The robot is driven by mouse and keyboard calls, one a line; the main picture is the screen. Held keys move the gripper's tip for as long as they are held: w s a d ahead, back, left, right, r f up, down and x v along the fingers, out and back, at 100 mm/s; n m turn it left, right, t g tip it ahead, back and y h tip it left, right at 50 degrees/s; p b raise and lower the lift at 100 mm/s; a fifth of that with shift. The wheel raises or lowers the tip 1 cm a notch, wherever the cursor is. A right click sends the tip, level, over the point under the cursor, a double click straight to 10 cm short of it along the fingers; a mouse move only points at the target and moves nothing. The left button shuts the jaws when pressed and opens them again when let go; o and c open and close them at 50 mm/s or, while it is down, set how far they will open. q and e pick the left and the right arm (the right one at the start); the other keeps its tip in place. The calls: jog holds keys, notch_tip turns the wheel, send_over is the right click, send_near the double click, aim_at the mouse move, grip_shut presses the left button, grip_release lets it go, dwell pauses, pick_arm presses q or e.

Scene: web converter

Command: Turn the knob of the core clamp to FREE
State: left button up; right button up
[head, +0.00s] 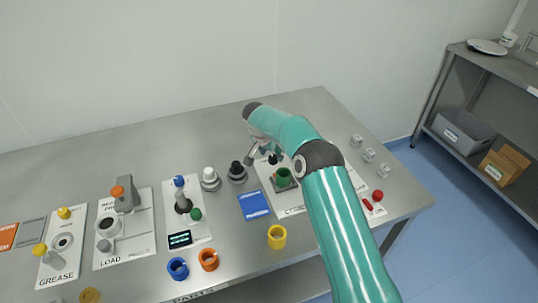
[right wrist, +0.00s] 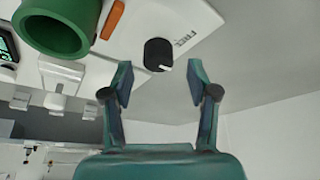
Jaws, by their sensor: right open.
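The core clamp is a white panel (right wrist: 120,30) with a green ring-shaped core (right wrist: 55,25) standing on it; the green core also shows in the head view (head: 283,179). Its black round knob (right wrist: 158,54) has a white pointer mark at its lower right edge in the right wrist view. The word FREE is printed to the upper right of the knob, and the pointer is not on it. My right gripper (right wrist: 160,67) is open, its fingertips on either side of the knob with gaps; contact is not visible. In the head view my right gripper (head: 262,153) is above the panel's far end. My left gripper is out of view.
A blue card (head: 254,206) and black and white knobs (head: 237,173) stand left of the clamp. Yellow (head: 277,237), orange and blue rings lie near the front edge. Small grey blocks (head: 369,155) and a red ball (head: 378,195) are on the right. The back of the table is bare.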

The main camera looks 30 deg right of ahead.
jog(key=shift+x, duration=1.1)
